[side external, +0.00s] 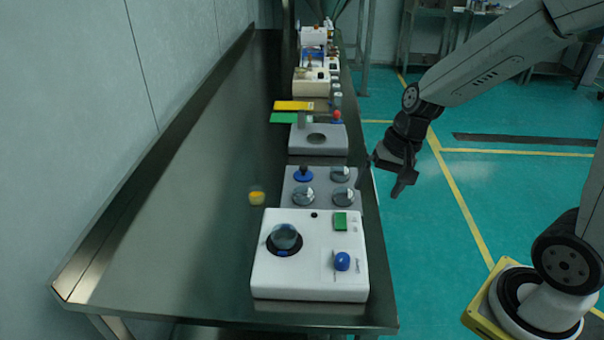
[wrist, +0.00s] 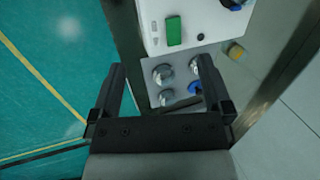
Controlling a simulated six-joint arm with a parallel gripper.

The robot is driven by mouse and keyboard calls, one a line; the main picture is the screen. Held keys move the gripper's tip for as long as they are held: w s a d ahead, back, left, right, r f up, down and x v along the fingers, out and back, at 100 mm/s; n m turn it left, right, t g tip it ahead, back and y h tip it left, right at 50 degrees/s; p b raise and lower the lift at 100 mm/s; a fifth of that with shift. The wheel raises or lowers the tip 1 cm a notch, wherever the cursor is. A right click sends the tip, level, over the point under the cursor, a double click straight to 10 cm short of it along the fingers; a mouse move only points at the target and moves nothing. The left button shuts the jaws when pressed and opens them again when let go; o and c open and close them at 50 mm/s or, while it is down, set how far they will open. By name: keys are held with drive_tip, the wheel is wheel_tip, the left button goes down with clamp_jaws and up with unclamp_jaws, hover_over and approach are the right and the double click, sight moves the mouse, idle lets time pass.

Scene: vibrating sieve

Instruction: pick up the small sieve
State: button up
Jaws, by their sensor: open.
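A grey holder (side external: 323,187) on the bench carries three round silver pieces, at the front left (side external: 303,197), front right (side external: 342,198) and back right (side external: 340,174). A blue round piece with a dark knob (side external: 303,175) sits at its back left. I cannot tell which piece is the small sieve. My gripper (side external: 382,183) is open and empty, to the right of the holder, past the bench edge. In the wrist view the holder (wrist: 184,101) shows beyond and between my open fingers (wrist: 162,72), touching nothing.
A white machine (side external: 270,277) with a round grey vessel (side external: 285,237), green button (side external: 340,221) and blue knob (side external: 342,261) stands in front of the holder. A small yellow cup (side external: 257,197) is to the left. A grey device (side external: 300,138) stands behind. The bench's left side is clear.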

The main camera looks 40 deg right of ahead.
drive_tip(key=w+d+m+t+y, duration=0.3)
drive_tip(key=w+d+m+t, duration=0.7)
drive_tip(key=w+d+m, duration=0.95)
drive_tip(key=m, duration=0.3)
approach(342, 170)
drive_tip(key=a, duration=0.1)
drive_tip(key=a+r, duration=0.1)
drive_tip(key=shift+w+a, duration=0.2)
drive_tip(key=shift+a, duration=0.15)
drive_tip(key=shift+f, duration=0.35)
drive_tip(key=shift+x, duration=3.95)
drive_tip(key=shift+r, duration=0.1)
drive_tip(key=c, duration=1.2)
drive_tip(key=shift+r, duration=0.1)
